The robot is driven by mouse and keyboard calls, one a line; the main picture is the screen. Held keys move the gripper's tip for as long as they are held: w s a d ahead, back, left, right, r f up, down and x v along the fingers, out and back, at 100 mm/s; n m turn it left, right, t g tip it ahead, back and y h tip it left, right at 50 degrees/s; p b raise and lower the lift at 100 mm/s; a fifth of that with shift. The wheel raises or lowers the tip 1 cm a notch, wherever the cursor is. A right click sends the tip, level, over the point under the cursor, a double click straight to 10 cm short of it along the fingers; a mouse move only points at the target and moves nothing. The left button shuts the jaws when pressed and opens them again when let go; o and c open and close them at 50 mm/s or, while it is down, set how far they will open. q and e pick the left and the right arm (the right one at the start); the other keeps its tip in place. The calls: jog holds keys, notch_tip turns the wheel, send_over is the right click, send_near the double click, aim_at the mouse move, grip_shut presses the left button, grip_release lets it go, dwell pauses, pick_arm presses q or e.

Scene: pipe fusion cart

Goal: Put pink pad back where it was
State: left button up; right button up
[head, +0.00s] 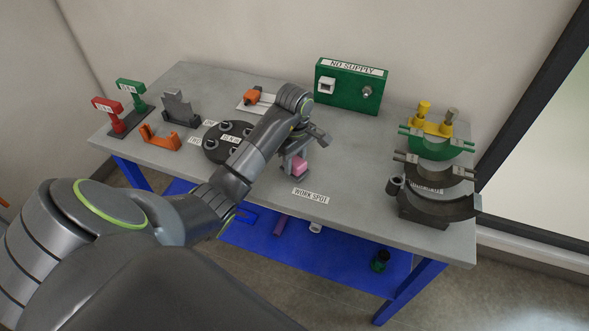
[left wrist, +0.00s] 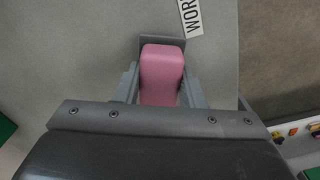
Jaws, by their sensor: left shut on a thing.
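The pink pad (head: 300,167) is a small rounded block near the middle of the table, just behind the WORK SPOT label. My left gripper (head: 296,171) is shut on it and points down at the tabletop. In the left wrist view the pink pad (left wrist: 161,72) sits between the two grey fingers, with the edge of the label beyond it. I cannot tell whether the pad touches the table. My right gripper is not in view.
A round dark holder (head: 212,155) stands left of the gripper, partly behind my arm. An orange bracket (head: 160,141) and red and green stands are farther left. Curved clamps (head: 436,204) stand at the right. Table around the label is clear.

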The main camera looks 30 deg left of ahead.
aim_at(294, 160)
pick_arm(q)
jog(key=shift+f, duration=0.9)
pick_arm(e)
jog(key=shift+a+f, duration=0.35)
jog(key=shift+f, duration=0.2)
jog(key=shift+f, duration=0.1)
pick_arm(q)
jog(key=shift+f+b, duration=0.2)
jog(key=shift+b, duration=0.2)
jog(key=o, duration=1)
jog(key=shift+o, duration=0.2)
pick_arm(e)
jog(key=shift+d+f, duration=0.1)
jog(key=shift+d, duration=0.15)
pick_arm(q)
jog(key=shift+r, duration=0.2)
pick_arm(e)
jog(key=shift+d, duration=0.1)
pick_arm(q)
notch_tip(294, 160, up, 12)
jog(key=p, duration=1.1)
jog(key=shift+p, duration=0.35)
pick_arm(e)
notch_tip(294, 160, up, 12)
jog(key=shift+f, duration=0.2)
